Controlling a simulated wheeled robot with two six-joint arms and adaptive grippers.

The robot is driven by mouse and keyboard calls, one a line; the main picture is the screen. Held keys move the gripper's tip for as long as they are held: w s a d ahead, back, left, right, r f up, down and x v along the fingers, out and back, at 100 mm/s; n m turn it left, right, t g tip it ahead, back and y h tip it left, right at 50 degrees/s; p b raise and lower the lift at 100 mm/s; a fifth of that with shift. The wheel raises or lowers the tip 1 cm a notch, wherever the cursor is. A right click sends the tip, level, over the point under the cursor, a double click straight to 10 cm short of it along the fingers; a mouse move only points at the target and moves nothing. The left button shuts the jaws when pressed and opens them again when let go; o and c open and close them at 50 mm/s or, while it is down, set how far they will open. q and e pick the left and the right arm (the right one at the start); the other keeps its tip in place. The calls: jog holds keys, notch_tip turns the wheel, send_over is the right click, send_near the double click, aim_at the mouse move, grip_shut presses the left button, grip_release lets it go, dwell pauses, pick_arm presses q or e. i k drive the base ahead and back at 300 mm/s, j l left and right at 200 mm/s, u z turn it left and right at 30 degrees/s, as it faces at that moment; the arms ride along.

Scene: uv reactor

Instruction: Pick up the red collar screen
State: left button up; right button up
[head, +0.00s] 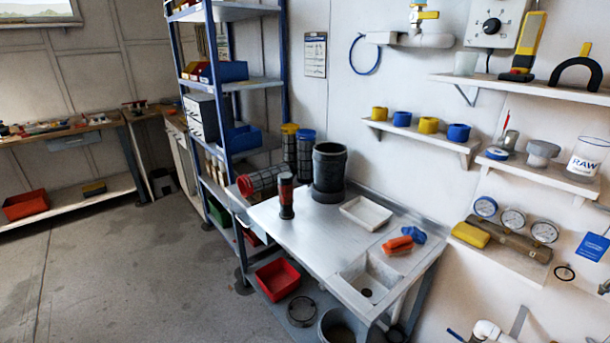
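The red collar screen (266,180) is a dark mesh cylinder with a red ring at its left end. It lies on its side, tilted, at the far left end of the steel bench (300,237). Its red end points left and towards me. What supports it underneath is not clear. A yellow-topped screen (289,150) and a blue-topped screen (305,157) stand upright just behind it. Neither of my grippers is in view.
A dark red-and-black cylinder (286,197) stands in front of the red collar screen. A wide black pipe vessel (329,172) stands to its right. A white tray (366,212) lies on the bench. A blue shelf rack (216,92) is behind. The floor at left is clear.

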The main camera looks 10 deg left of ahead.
aim_at(266, 178)
jog(key=i+j+z, duration=0.1)
jog(key=j, duration=0.25)
jog(key=i+j+z, duration=0.25)
jog(key=i+j, duration=0.15)
jog(key=j, duration=0.3)
jog(key=i+j+z, duration=0.1)
jog(key=j, duration=0.3)
jog(key=i+j+z, duration=0.1)
jog(key=j, duration=0.25)
jog(key=i+j+z, duration=0.15)
jog(key=j, duration=0.25)
jog(key=i+j+z, duration=0.1)
jog(key=j, duration=0.3)
